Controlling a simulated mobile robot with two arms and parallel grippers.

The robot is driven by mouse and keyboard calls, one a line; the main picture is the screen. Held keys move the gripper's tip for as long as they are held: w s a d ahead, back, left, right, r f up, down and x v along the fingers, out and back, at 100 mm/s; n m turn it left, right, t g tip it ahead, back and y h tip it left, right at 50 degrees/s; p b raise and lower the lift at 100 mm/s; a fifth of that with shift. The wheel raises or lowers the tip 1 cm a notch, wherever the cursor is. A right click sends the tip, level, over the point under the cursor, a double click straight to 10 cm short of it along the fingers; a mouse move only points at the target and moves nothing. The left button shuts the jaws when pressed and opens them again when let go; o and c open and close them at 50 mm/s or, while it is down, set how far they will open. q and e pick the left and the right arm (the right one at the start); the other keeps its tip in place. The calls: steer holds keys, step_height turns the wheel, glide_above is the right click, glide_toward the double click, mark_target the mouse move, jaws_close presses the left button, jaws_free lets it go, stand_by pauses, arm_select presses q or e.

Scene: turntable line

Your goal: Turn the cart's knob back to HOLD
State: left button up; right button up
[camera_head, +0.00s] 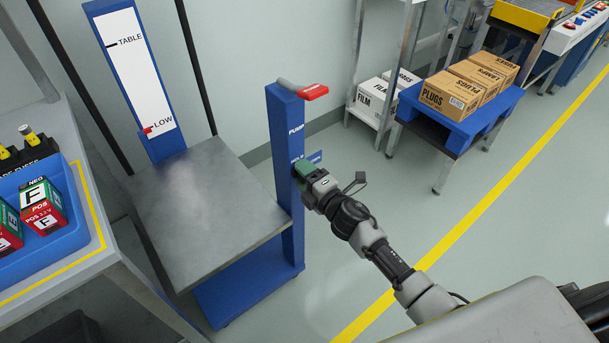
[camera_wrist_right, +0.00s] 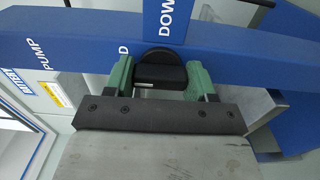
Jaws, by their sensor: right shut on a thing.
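The lift cart has a grey platform (camera_head: 205,215) and a blue post (camera_head: 285,140) with a PUMP label. My right gripper (camera_head: 303,172) is at the post's side, level with a partly hidden label. In the right wrist view, its green fingers (camera_wrist_right: 160,80) are shut on the black knob (camera_wrist_right: 161,67), one on each side. DOWN shows above the knob there, and the end of another word, a D, beside it on the left. The knob's pointer is hidden, so its setting cannot be told. My left gripper is not in view.
A scale board (camera_head: 135,70) marked TABLE and LOW has its red marker at LOW. A red-gripped handle (camera_head: 302,90) tops the post. A bench with a blue bin (camera_head: 75,240) stands left. A blue stand (camera_head: 460,120) holds PLUGS boxes at the back right. Open floor lies right of the post.

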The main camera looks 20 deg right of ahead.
steer(key=shift+f, duration=0.1)
steer(key=o, duration=0.9)
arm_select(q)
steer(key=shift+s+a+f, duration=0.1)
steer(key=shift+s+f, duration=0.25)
arm_select(e)
steer(key=v, duration=1)
steer(key=shift+s+d, duration=0.1)
steer(key=shift+s, duration=0.3)
